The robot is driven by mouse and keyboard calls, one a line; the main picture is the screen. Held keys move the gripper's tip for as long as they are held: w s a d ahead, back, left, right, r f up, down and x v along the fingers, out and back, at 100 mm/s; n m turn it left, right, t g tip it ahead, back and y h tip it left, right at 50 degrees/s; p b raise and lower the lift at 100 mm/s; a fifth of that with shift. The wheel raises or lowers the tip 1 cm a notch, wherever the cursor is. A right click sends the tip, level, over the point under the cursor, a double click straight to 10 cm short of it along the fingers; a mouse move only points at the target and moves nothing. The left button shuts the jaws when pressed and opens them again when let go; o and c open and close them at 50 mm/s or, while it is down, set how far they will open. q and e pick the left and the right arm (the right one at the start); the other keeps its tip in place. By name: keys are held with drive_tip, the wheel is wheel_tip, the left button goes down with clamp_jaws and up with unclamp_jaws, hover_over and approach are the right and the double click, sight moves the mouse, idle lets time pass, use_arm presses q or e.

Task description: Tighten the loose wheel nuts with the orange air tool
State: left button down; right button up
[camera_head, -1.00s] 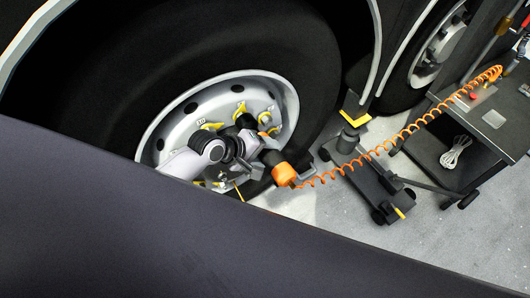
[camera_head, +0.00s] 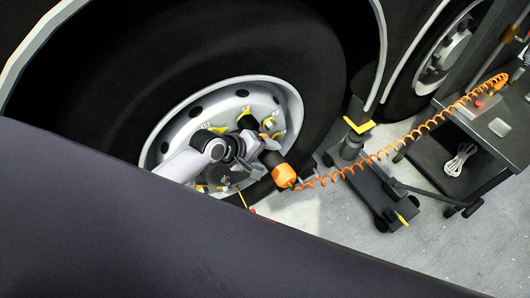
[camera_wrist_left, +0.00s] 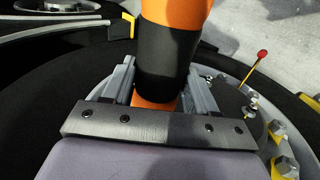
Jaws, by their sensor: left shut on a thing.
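The orange air tool (camera_head: 285,174) has a dark band and a coiled orange hose at its lower end. My left gripper (camera_head: 255,149) is shut on it in front of the wheel (camera_head: 178,124). In the left wrist view my left gripper (camera_wrist_left: 157,95) has a finger on each side of the tool's black and orange body (camera_wrist_left: 167,55). Wheel nuts (camera_wrist_left: 284,165) with yellow pointers show at the right of that view; several more yellow pointers (camera_head: 218,129) show around the hub. The tool's working end and the nut near it are hidden by my arm. My right gripper is not in view.
A floor jack (camera_head: 365,185) with a yellow top stands right of the wheel. The coiled hose (camera_head: 400,135) runs over it to a dark cart (camera_head: 475,150). A red-tipped rod (camera_wrist_left: 262,55) stands near the hub. Grey floor is open below the jack.

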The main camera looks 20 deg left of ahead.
sight(277, 170)
use_arm(q)
drive_tip(key=shift+w+a+r, duration=0.25)
drive_tip(key=shift+w+a, duration=0.1)
drive_tip(key=shift+w, duration=0.05)
idle(0.7)
drive_tip(key=shift+w+a+r+p, duration=0.1)
drive_tip(key=shift+w+a+p, duration=0.05)
drive_tip(key=shift+a+p, duration=0.15)
idle(1.6)
drive_tip(key=shift+s+d+p, duration=0.3)
drive_tip(key=shift+d+p, duration=0.25)
drive_tip(key=shift+p, duration=0.05)
drive_tip(key=shift+s+d+p, duration=0.85)
drive_tip(key=shift+d+p, duration=0.05)
drive_tip(key=shift+d, duration=0.2)
drive_tip(key=shift+s+d+p, duration=0.8)
drive_tip(key=shift+d+p, duration=0.05)
drive_tip(key=shift+d, duration=0.2)
drive_tip(key=shift+s+d+p, duration=0.4)
drive_tip(key=shift+s+d, duration=0.05)
drive_tip(key=shift+d, duration=0.15)
